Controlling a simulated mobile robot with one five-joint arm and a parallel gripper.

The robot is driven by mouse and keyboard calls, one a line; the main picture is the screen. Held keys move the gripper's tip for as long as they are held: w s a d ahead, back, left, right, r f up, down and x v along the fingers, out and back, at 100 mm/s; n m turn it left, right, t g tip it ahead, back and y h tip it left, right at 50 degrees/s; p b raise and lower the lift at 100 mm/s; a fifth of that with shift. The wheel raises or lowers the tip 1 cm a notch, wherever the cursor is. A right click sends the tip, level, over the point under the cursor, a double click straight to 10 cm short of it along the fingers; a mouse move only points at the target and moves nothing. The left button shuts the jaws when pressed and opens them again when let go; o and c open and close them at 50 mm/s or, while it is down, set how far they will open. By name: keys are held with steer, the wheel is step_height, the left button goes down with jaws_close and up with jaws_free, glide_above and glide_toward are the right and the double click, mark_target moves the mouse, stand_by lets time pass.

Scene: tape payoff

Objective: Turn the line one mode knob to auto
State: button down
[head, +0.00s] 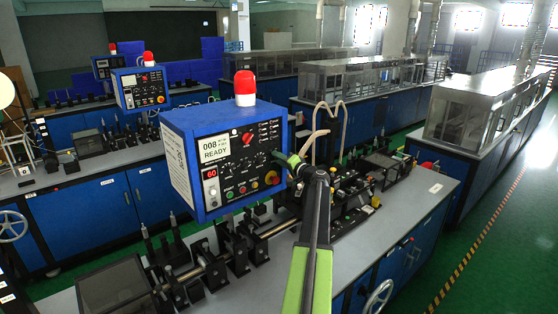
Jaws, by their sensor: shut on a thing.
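Small dark knobs and colored buttons sit on the panel, with a red button (271,178) at the lower right. My green and black gripper (279,157) reaches the panel's right side and is shut on what appears to be the mode knob. The jaws hide that knob, so I cannot read its setting. My arm comes up from the bottom of the picture.
A red lamp (245,86) stands on top of the box. Below it, a shaft and black fixtures (205,262) crowd the grey bench (372,236). Similar blue boxes (140,88) stand farther left. A green aisle (490,240) with a striped line is clear at right.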

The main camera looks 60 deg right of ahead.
steer(key=shift+n, duration=0.4)
steer(key=c, duration=1)
jaws_free()
steer(key=shift+s, duration=0.1)
steer(key=v, duration=1.7)
steer(key=shift+s, duration=0.1)
